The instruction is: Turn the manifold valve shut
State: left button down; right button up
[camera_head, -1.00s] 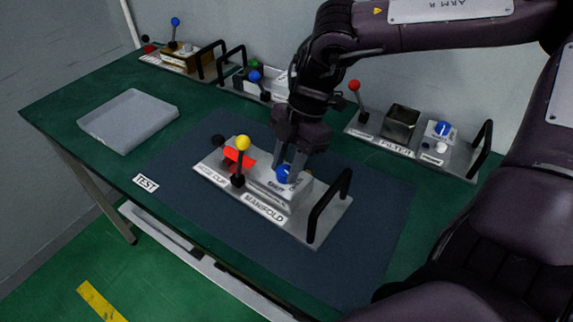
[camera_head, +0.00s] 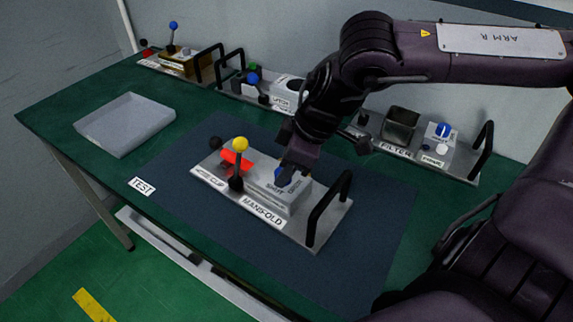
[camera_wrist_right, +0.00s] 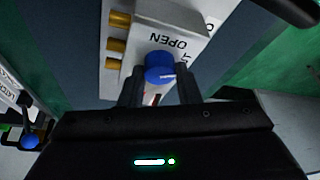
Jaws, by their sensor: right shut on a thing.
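The manifold unit (camera_head: 270,212) sits on the dark mat, a metal plate with a grey box, a yellow-knobbed lever (camera_head: 240,144), a red part and a black handle. Its blue valve knob (camera_head: 281,176) is on top of the box, partly hidden by my right gripper (camera_head: 287,172). In the right wrist view the blue knob (camera_wrist_right: 160,67) stands between the two dark fingers of my right gripper (camera_wrist_right: 160,88), which is shut on it. The word OPEN shows on the box beyond the knob. My left gripper is not in view.
A grey tray (camera_head: 124,124) lies at the left of the green table (camera_head: 75,105). The filter unit (camera_head: 395,149) stands behind at the right, other units (camera_head: 185,64) at the back left. A TEST label (camera_head: 141,186) is in front. The mat's front area is clear.

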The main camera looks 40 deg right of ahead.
jog(key=m+h, duration=0.1)
jog(key=m, duration=0.1)
jog(key=m+t, duration=0.1)
jog(key=m, duration=0.1)
jog(key=shift+a+m+h, duration=0.1)
jog(key=shift+m+h, duration=0.3)
dwell(0.4)
jog(key=o, duration=1)
jog(key=shift+s, duration=0.1)
jog(key=shift+r, duration=0.15)
jog(key=v, duration=0.7)
jog(key=shift+s+r, duration=0.1)
jog(key=shift+r, duration=0.2)
